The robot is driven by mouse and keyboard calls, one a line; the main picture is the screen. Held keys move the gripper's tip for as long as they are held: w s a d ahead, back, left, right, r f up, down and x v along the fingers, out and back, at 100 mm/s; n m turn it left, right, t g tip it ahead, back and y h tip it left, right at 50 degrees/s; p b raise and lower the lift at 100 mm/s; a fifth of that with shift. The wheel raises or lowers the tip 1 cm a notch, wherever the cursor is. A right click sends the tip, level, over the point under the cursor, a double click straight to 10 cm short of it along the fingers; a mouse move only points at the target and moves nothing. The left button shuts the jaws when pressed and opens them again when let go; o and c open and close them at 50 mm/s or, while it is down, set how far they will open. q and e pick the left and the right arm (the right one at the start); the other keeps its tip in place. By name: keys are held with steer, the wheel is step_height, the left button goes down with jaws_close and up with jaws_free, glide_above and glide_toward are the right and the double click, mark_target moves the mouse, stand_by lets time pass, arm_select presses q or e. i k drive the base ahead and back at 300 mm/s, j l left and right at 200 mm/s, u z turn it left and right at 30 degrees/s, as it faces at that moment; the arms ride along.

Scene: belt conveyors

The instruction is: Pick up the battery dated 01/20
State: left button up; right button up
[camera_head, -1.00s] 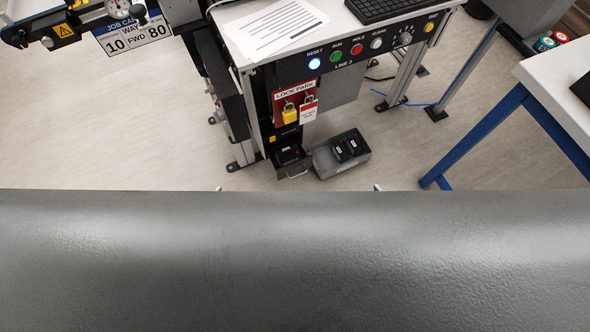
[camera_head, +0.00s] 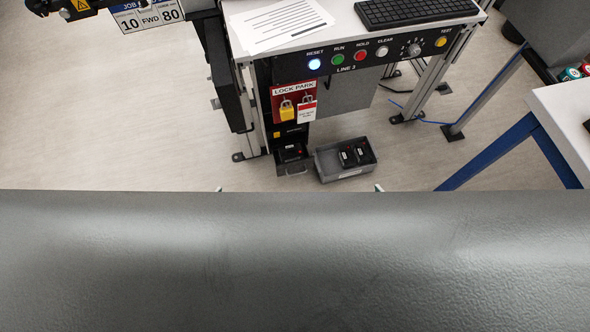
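Two dark batteries with small pale labels lie side by side in a grey bin on the floor: a left battery (camera_head: 348,157) and a right battery (camera_head: 364,153). Their dates are too small to read. The grey bin (camera_head: 345,173) stands at the foot of the control stand. Another dark item (camera_head: 291,153) sits in a small open tray or drawer just left of the bin; I cannot tell if it is a battery.
The control stand (camera_head: 345,63) has lit buttons, a keyboard (camera_head: 415,10) and a paper (camera_head: 277,24) on top. A red lock board (camera_head: 292,97) holds padlocks. A blue-legged table (camera_head: 487,150) stands right. Floor (camera_head: 120,110) on the left is clear. A broad grey surface fills the foreground.

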mark_target(293, 152)
steer(key=k+j+z, duration=0.25)
steer(key=j, duration=0.2)
steer(key=k+j+z, duration=0.25)
steer(key=k+j, duration=0.1)
steer(key=j, duration=0.1)
